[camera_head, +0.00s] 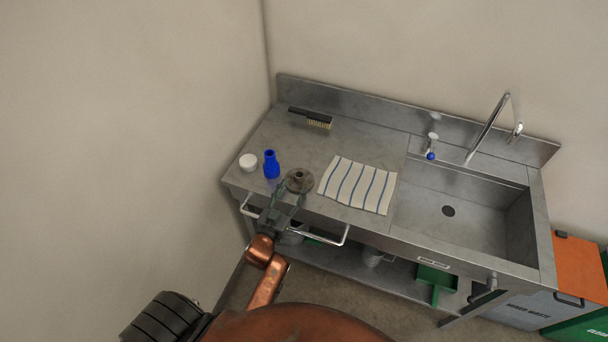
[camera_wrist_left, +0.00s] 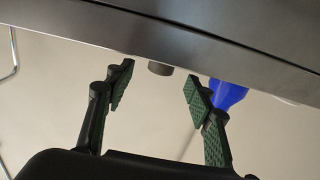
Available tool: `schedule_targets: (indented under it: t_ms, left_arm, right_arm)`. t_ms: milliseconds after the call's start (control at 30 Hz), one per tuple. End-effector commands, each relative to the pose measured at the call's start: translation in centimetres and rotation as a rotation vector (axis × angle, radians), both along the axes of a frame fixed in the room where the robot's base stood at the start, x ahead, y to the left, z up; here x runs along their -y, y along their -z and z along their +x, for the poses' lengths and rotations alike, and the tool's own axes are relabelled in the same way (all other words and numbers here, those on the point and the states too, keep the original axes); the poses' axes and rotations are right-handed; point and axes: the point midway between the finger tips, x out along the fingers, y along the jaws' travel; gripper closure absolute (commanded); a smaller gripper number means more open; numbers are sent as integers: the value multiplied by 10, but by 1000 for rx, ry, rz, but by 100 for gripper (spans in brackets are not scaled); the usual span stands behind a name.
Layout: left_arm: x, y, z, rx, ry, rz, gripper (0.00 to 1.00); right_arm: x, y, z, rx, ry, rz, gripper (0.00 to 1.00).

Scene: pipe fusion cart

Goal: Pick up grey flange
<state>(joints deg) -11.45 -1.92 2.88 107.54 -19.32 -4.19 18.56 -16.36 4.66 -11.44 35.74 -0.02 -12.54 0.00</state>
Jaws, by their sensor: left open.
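The grey flange (camera_head: 299,181), a round disc with a raised hub, lies on the steel counter near its front edge. My left gripper (camera_head: 288,199) reaches up from the front, just short of the flange. Its fingers are apart with nothing between them. In the left wrist view the green finger pads (camera_wrist_left: 158,92) stand wide open. A short grey cylindrical part, probably the flange's hub (camera_wrist_left: 160,69), shows between and beyond them, partly hidden by the counter edge. My right gripper is in neither view.
A striped cloth (camera_head: 357,186) lies to the right, before the sink (camera_head: 462,214). A brush (camera_head: 311,118) lies behind. A rail (camera_head: 331,239) runs along the front.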

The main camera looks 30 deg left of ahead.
Motion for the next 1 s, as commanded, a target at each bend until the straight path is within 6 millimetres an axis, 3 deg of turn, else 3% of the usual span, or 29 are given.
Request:
schedule_targets:
  t_ms: [300,600,833,1000]
  left_arm:
    - [-7,-4,36,2,-2,1,51]
    - [-11,-5,69,-1,-1,0,51]
    - [-10,-5,71,-1,0,0,51]
    - [-10,-5,71,-1,0,0,63]
  right_arm:
    - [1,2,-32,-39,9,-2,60]
    - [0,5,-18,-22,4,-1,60]
    - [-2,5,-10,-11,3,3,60]
    - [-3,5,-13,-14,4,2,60]
